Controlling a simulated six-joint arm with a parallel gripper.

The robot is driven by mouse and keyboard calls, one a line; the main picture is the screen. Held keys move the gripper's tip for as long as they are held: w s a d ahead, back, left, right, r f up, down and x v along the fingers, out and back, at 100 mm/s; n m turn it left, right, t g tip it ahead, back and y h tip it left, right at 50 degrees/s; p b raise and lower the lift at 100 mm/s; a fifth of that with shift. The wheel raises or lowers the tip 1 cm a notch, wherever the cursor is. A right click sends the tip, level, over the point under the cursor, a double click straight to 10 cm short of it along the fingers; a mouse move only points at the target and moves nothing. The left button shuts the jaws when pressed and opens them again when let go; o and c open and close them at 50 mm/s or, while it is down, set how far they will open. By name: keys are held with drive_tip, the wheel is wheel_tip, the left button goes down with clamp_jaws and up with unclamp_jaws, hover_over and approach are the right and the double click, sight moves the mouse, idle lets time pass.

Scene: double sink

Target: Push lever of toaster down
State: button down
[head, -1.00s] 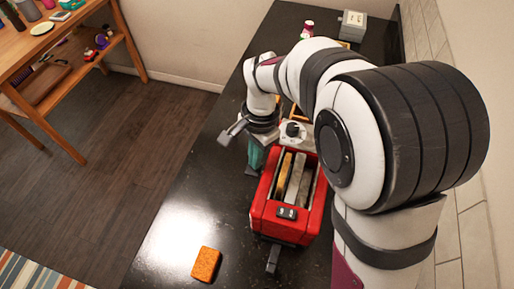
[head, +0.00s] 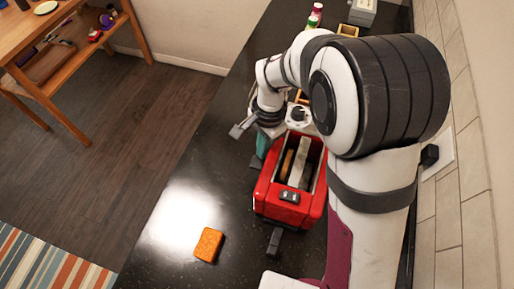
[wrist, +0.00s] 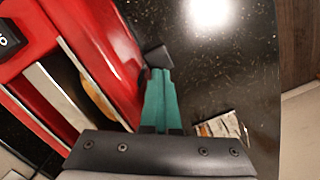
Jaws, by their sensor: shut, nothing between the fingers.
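The red toaster (head: 290,190) stands on the dark counter with bread in its long slots and a dark dial panel at the near end. A dark grey tab (head: 275,240), which looks like its lever, sticks out at the near end. My gripper (wrist: 160,85) is shut and empty, its teal fingers pointing down beside the toaster's left side. The red toaster wall (wrist: 105,50) is close to the fingers in the wrist view. A dark block (wrist: 158,57) shows at the fingertips; I cannot tell whether it is part of the toaster or whether they touch.
An orange sponge (head: 208,245) lies on the counter left of the toaster's near end. Bottles (head: 314,17) and a grey box (head: 362,12) stand farther back. The tiled wall (head: 450,200) is on the right. The counter left of the toaster is mostly clear.

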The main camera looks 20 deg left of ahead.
drive_tip(key=shift+w+d+r, duration=0.2)
drive_tip(key=shift+w+d, duration=0.15)
drive_tip(key=shift+w, duration=0.2)
drive_tip(key=shift+w+d+r, duration=0.2)
drive_tip(key=shift+w+d, duration=0.1)
drive_tip(key=shift+w, duration=0.2)
wheel_tip(320, 180, up, 8)
drive_tip(key=shift+a, duration=0.3)
drive_tip(key=shift+s, duration=0.15)
drive_tip(key=s+d+r+y, duration=0.1)
drive_tip(key=s+d+r, duration=0.2)
drive_tip(key=s+d, duration=1.3)
drive_tip(key=s, duration=0.4)
drive_tip(key=shift+d+n+t, duration=0.3)
drive_tip(key=shift+d+t, duration=0.05)
drive_tip(key=shift+t, duration=0.05)
